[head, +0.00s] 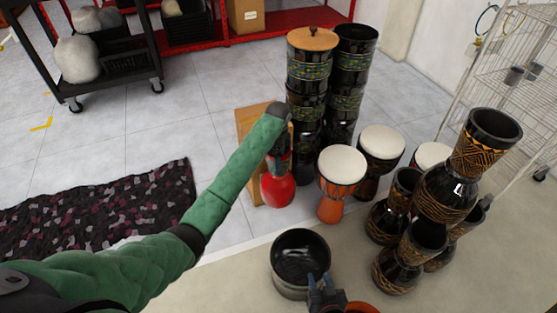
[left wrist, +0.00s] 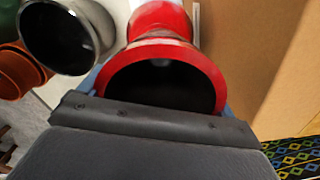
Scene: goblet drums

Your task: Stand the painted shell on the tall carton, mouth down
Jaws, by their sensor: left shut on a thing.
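The painted shell (head: 278,190) is red and glossy, and hangs in front of the tall carton (head: 248,125) in the head view. My left gripper (head: 279,165) is shut on it from above. In the left wrist view the red shell (left wrist: 163,75) shows its dark open mouth toward the camera, with the dark finger across the near rim. The brown carton (left wrist: 250,60) stands close on the right there. My left arm hides part of the carton in the head view.
A black pot-like shell (head: 300,262) stands at the front. Tall patterned drums (head: 309,75) rise right beside the carton. White-topped drums (head: 342,165) and stacked black shells (head: 450,190) crowd the right.

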